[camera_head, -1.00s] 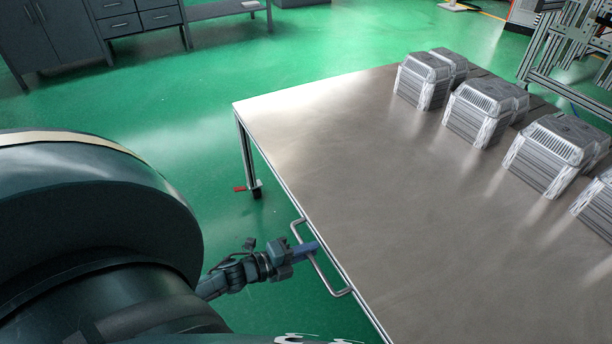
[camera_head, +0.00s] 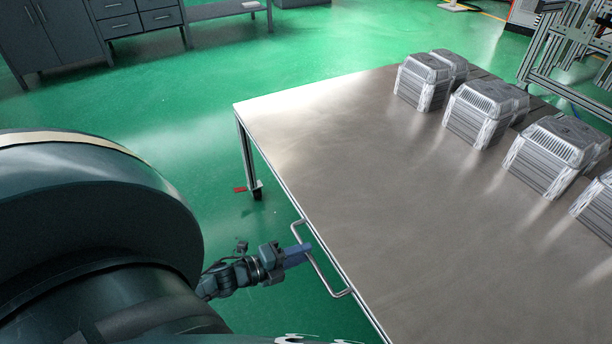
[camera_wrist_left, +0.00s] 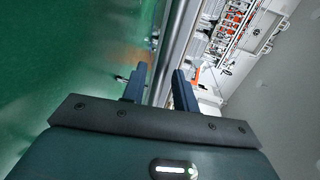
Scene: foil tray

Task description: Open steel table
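The steel table (camera_head: 350,190) has a bare metal top and fills the middle and right of the head view. A U-shaped bar handle (camera_head: 322,273) stands out from its near left side. My left gripper (camera_head: 302,253) is at the far half of this handle, its fingertips close to the bar. The wrist view shows its two fingers (camera_wrist_left: 160,72) apart, so it is open. A long silver bar or edge (camera_wrist_left: 178,45) runs between and beyond them; contact cannot be told. My right gripper is not in view.
Several ribbed, silvery wrapped blocks (camera_head: 482,110) stand along the table's far right side. A grey cabinet (camera_head: 55,40) with drawers stands at the back left. A metal frame (camera_head: 570,50) is at the upper right. The green floor (camera_head: 180,95) left of the table is clear.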

